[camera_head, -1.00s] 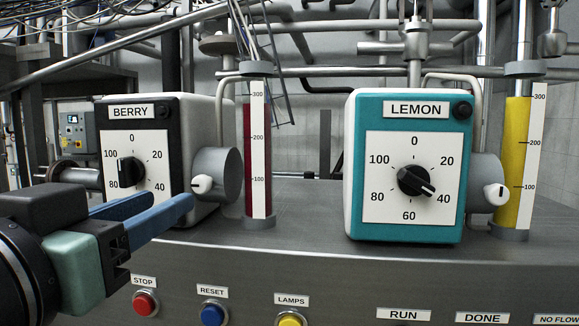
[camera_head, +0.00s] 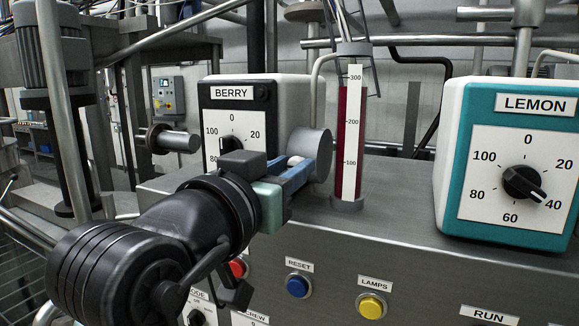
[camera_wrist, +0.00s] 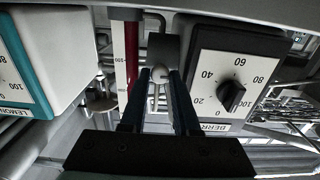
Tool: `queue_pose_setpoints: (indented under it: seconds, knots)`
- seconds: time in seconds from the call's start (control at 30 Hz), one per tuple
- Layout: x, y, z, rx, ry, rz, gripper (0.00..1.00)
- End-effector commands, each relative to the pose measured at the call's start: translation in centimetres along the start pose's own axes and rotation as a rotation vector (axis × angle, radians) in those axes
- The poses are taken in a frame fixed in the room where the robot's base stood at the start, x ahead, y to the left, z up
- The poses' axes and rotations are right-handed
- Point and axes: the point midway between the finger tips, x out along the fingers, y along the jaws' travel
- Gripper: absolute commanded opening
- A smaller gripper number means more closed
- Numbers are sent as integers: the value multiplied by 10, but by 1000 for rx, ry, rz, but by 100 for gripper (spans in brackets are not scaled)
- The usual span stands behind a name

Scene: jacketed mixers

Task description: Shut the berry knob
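The berry mixer is a black-fronted white box labelled BERRY (camera_head: 232,92). Its black dial knob (camera_head: 230,145) is partly hidden behind my gripper, but shows whole in the wrist view (camera_wrist: 231,95). A grey cylinder (camera_head: 317,155) on the box's right side carries a small white knob (camera_head: 296,160). The white knob also shows in the wrist view (camera_wrist: 158,74), between my blue fingertips. My gripper (camera_head: 298,176) is open, pointing at the cylinder, with a finger on either side of the white knob. I cannot tell whether the fingers touch it.
A red-filled gauge tube (camera_head: 349,130) stands just right of the cylinder. The teal lemon mixer (camera_head: 515,165) is further right. RESET (camera_head: 298,286) and LAMPS (camera_head: 371,306) buttons are on the panel front below. Pipes run behind.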

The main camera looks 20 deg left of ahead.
Motion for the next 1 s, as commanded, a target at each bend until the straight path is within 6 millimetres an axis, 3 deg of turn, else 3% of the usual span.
queue_pose_setpoints:
  seconds: [0.57,1.0]
  knots:
    - [0,0,2,69,0,0,0]
    - [0,1,3,426,2,-1,0]
